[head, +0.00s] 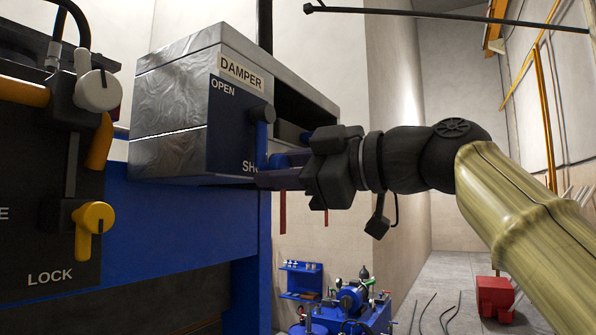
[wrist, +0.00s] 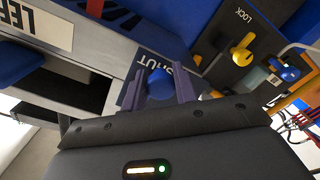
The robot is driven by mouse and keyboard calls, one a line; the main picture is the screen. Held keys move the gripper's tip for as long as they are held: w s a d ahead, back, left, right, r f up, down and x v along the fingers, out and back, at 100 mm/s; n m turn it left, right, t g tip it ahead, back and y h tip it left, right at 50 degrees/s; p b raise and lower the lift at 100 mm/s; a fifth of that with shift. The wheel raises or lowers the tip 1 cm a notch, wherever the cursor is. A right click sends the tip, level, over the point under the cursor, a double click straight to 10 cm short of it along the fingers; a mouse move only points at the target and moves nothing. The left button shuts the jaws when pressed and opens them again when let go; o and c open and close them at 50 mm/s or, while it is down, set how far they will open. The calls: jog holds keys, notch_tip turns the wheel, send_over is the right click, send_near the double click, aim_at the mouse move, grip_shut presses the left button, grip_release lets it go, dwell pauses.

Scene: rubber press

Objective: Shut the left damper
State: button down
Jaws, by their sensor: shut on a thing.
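The left damper is a silver metal box (head: 175,110) with a dark blue plate (head: 228,130), marked OPEN at the top and SHUT at the bottom. Its blue lever (head: 262,138) hangs down from a round pivot on the plate. My gripper (head: 268,174) reaches in from the right at the lever's lower end, beside the SHUT mark. In the wrist view the two purple-grey fingers are shut on the lever's blue knob (wrist: 160,86), with the SHUT lettering right behind it. In the head view the fingers partly hide the knob and the lettering.
A dark panel marked LOCK (head: 50,235), with yellow and white knobs, stands at the left. A blue frame beam (head: 165,235) runs below the box. A blue bench (head: 350,318) with machinery and a red block (head: 494,297) stand farther back.

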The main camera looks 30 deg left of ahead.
jog(key=shift+r+n, duration=0.35)
jog(key=shift+n, duration=0.15)
jog(key=shift+d, duration=0.15)
jog(key=c, duration=1.5)
grip_release()
jog(key=o, duration=0.4)
jog(key=shift+f, duration=0.1)
jog(key=shift+w+f, duration=0.15)
